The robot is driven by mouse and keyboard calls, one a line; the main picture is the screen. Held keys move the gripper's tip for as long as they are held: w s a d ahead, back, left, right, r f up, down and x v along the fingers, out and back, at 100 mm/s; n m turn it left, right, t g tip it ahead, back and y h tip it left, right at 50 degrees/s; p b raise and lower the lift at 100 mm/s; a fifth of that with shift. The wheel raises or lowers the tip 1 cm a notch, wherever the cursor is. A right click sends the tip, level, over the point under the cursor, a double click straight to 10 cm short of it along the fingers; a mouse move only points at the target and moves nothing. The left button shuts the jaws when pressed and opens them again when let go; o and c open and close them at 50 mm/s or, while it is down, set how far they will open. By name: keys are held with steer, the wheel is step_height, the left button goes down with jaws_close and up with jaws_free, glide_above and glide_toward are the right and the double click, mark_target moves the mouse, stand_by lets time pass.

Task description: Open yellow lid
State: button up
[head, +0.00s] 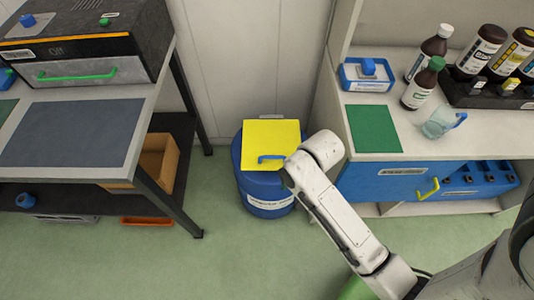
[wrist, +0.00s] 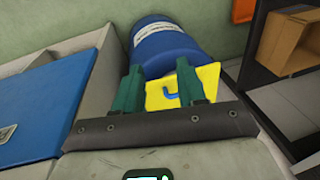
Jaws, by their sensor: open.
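The yellow lid (head: 268,142) lies flat and closed on top of a blue round bin (head: 268,205) on the floor. A blue handle (head: 272,158) sits on the lid near its front edge. In the wrist view the lid (wrist: 207,76), its blue handle (wrist: 172,94) and the blue bin (wrist: 163,47) show beyond my fingers. My gripper (wrist: 158,85) is open and empty, its two green fingers apart, with the handle seen between them. It looks apart from the handle, but the exact gap is hard to tell. In the head view my arm hides the lid's right front corner and most of my gripper.
A bench (head: 150,95) with a black box (head: 90,45) stands left. A counter (head: 405,150) with brown bottles (head: 481,50), a glass beaker (head: 440,122) and a blue drawer (head: 385,182) stands right, close to the bin. An orange tray (head: 146,221) lies under the bench. Floor in front is clear.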

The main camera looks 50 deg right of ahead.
steer(key=w+d+m+t+p, duration=0.1)
steer(key=w+d+m+p, duration=0.1)
steer(key=w+d+m, duration=0.35)
steer(key=m+t+p, duration=0.1)
steer(key=m+t, duration=0.1)
steer(key=m, duration=1)
glide_toward(273, 157)
steer(key=shift+n+y, duration=0.25)
steer(key=shift+y, duration=0.15)
steer(key=x, duration=0.5)
steer(key=b+x, duration=0.1)
steer(key=x, duration=0.2)
steer(key=shift+w+d, duration=0.1)
steer(key=shift+d, duration=0.25)
jaws_close()
